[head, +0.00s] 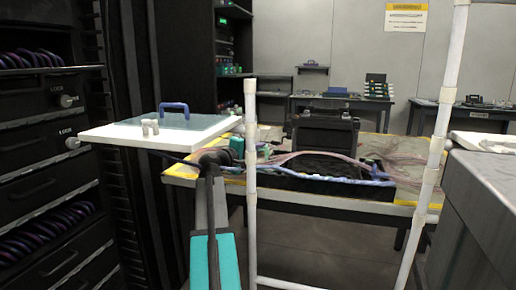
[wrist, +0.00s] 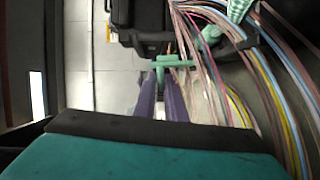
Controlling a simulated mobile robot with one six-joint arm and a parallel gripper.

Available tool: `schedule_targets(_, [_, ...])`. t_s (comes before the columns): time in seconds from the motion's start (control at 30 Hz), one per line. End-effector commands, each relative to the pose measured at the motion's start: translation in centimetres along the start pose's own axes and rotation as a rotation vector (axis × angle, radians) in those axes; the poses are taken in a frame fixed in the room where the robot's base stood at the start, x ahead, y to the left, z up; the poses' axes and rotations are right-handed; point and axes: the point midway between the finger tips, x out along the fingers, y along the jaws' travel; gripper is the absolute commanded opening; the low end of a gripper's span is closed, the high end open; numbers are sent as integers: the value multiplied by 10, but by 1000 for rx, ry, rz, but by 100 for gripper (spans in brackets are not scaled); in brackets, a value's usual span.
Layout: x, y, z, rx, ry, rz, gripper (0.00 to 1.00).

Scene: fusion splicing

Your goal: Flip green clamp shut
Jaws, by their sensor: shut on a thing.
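The green clamp (wrist: 163,62) is a small T-shaped piece at the upper middle of the wrist view, beside a bundle of cables. My gripper (wrist: 161,84) has its two purple fingers on either side of the clamp's short stem and is shut on it. Whether the clamp is open or closed around cables I cannot tell. In the head view my gripper (head: 214,157) is small and dark at the table's left end, close to green pieces (head: 237,147); which of these is the clamp is unclear.
A black case (head: 325,134) stands on the yellow-edged table (head: 405,196), behind a cable bundle (head: 330,176). The cables (wrist: 265,75) run close to my gripper's right. White pipe posts (head: 250,190) stand in front. A white board (head: 110,134) with a blue handle is at left.

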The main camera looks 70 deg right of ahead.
Motion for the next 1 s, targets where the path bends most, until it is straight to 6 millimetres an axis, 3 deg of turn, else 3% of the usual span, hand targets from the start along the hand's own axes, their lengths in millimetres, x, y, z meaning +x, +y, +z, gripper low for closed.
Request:
schedule_targets(0.7, [7, 13, 25, 519, -5, -222, 0])
schedule_targets(1.0, [10, 12, 30, 635, -4, -271, 0])
